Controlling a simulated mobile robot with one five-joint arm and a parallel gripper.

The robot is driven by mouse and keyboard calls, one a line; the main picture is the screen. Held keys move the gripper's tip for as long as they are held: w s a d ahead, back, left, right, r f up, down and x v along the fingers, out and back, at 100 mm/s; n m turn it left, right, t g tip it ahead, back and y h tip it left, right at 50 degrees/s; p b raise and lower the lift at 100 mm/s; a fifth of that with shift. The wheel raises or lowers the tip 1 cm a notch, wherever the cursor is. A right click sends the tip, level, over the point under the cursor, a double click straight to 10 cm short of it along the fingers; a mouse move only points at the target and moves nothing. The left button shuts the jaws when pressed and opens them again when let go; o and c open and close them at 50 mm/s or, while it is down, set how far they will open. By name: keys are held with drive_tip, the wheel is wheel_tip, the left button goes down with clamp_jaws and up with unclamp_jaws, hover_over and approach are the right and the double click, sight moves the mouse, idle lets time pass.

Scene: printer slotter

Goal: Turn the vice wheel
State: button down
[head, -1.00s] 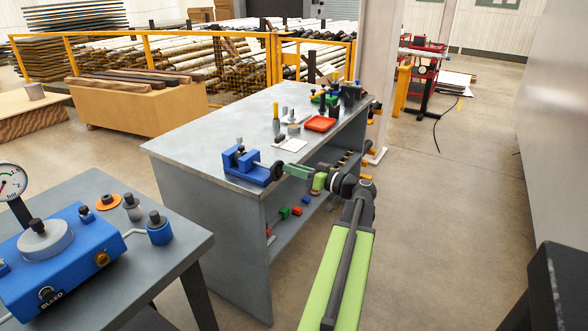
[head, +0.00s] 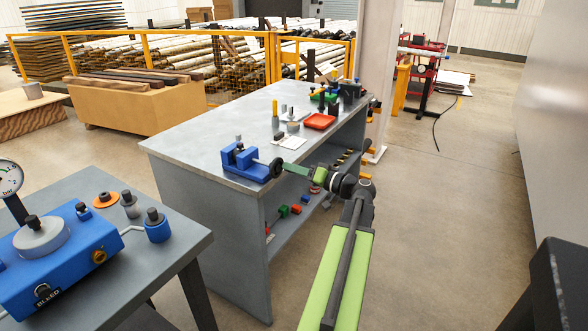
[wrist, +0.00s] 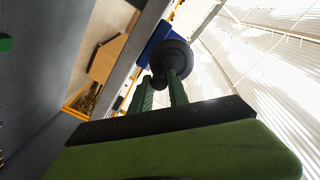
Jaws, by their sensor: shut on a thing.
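The blue vice (head: 245,165) sits on the near corner of the grey workbench in the head view. Its dark round wheel (head: 277,168) is on the vice's right side. My gripper (head: 287,169) reaches in from the right, its green fingers at the wheel. In the wrist view the dark wheel (wrist: 173,58) is just beyond the fingertips, with the blue vice (wrist: 154,40) behind it. My gripper (wrist: 163,82) is shut on a small dark part of the wheel. The exact grip is partly hidden.
The workbench (head: 190,150) also holds a red tray (head: 320,121) and several small parts farther back. A shelf with coloured blocks (head: 284,211) is below. A table with a blue gauge unit (head: 70,250) stands at the left. Floor on the right is open.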

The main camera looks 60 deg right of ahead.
drive_tip(key=m, duration=0.2)
drive_tip(key=f+m+b, duration=0.1)
drive_tip(key=m, duration=0.3)
drive_tip(key=shift+a+f, duration=0.25)
drive_tip(key=shift+a, duration=0.15)
drive_tip(key=m, duration=0.4)
drive_tip(key=a+m+b, duration=0.1)
drive_tip(key=m, duration=0.1)
drive_tip(key=shift+f, duration=0.3)
drive_tip(key=c, duration=1.3)
unclamp_jaws()
drive_tip(key=shift+s, duration=0.1)
drive_tip(key=s, duration=1.7)
drive_tip(key=shift+s+a, duration=0.1)
drive_tip(key=shift+s, duration=0.05)
